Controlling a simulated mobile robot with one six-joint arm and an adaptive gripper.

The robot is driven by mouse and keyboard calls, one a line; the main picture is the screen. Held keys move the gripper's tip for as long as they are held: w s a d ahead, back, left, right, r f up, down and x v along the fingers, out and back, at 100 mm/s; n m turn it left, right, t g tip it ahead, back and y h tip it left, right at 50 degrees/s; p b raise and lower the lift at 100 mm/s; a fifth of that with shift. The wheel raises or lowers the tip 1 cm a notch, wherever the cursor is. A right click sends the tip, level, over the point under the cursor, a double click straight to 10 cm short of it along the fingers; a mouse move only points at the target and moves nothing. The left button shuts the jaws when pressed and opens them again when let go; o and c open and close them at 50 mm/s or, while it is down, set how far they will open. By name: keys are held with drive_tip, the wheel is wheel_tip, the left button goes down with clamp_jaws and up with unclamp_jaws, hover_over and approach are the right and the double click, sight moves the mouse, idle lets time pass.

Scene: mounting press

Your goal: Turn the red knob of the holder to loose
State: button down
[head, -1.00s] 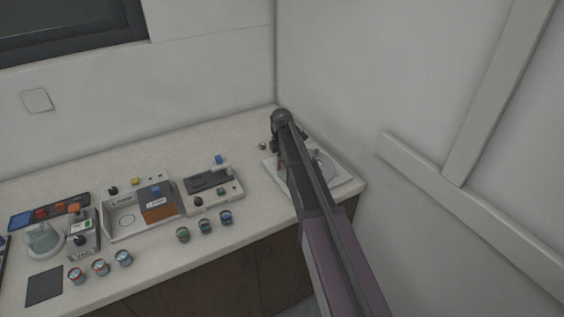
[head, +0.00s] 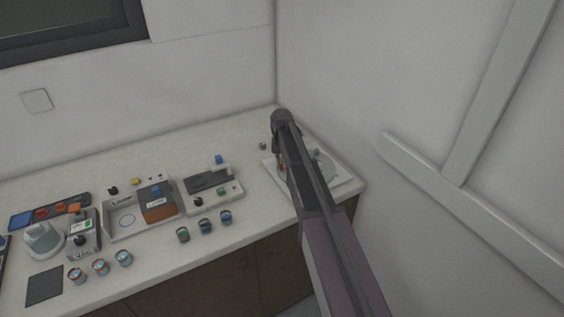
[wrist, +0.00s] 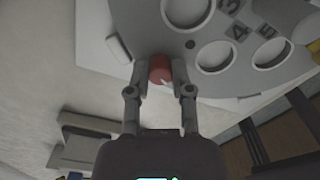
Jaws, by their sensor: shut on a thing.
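The red knob (wrist: 160,69) sits at the edge of the grey holder (wrist: 130,17) in the wrist view. My gripper (wrist: 160,75) is shut on the knob, with one finger on each side of it. A pale mark shows on the knob's face. The holder has round openings and raised numbers beside them. In the head view the holder (head: 325,163) stands on a white base at the counter's right end, and my arm hides much of it. A small bit of the red knob (head: 281,167) shows beside my arm.
A device with a blue knob (head: 219,159) stands left of the holder. Several small cups (head: 205,226) stand along the counter's front. A side wall (head: 400,90) rises close on the right. The counter (head: 215,140) behind the devices is mostly clear.

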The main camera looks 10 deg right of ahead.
drive_tip(key=c, duration=0.5)
unclamp_jaws()
drive_tip(key=shift+r, duration=0.15)
